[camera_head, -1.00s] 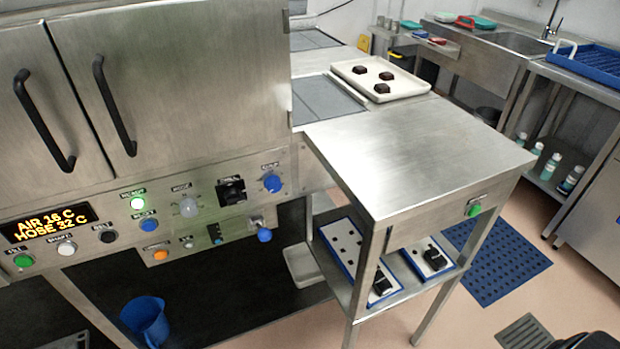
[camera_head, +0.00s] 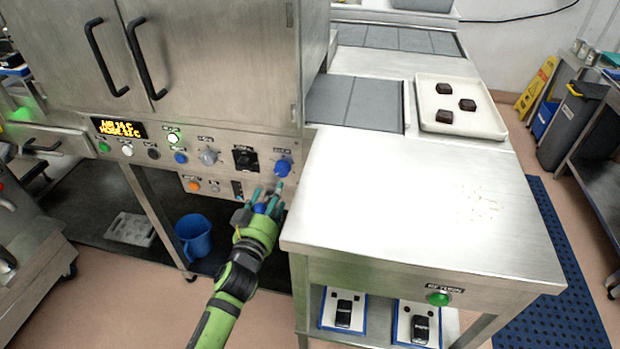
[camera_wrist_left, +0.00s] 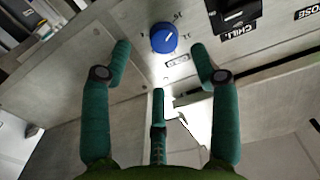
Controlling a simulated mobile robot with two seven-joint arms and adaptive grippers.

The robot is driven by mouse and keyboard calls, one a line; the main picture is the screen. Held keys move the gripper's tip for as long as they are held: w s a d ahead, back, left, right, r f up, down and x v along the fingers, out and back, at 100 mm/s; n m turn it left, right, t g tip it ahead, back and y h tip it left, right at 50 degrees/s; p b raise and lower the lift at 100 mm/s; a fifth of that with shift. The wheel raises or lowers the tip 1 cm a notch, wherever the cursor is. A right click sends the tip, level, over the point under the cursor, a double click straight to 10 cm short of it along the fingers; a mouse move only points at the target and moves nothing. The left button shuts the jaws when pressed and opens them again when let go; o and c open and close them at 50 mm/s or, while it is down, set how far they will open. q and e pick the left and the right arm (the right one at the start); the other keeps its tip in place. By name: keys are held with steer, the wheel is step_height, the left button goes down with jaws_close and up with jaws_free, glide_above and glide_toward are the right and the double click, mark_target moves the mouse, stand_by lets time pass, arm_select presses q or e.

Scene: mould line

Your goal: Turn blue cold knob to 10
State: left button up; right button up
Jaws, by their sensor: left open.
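The blue cold knob (camera_head: 283,168) is at the right end of the control panel, right of a black switch. In the left wrist view the knob (camera_wrist_left: 163,38) is round with a white pointer line and small numbers around it. The numbers are too small to read surely. My left gripper (camera_head: 266,200) is open and empty, in front of the panel just below and left of the knob. In the left wrist view its teal fingers (camera_wrist_left: 160,56) are spread, with the knob ahead between the upper two, apart from them. My right gripper is out of view.
The black switch (camera_head: 245,158) marked CHILL sits beside the knob. The steel table (camera_head: 420,200) stands close on the right.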

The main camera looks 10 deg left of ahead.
mark_target(281, 173)
arm_select(q)
steer(key=w, duration=0.6)
steer(key=shift+r, duration=0.35)
steer(key=shift+w, duration=0.6)
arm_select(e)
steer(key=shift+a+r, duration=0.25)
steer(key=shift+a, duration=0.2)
arm_select(q)
steer(key=c, duration=1.1)
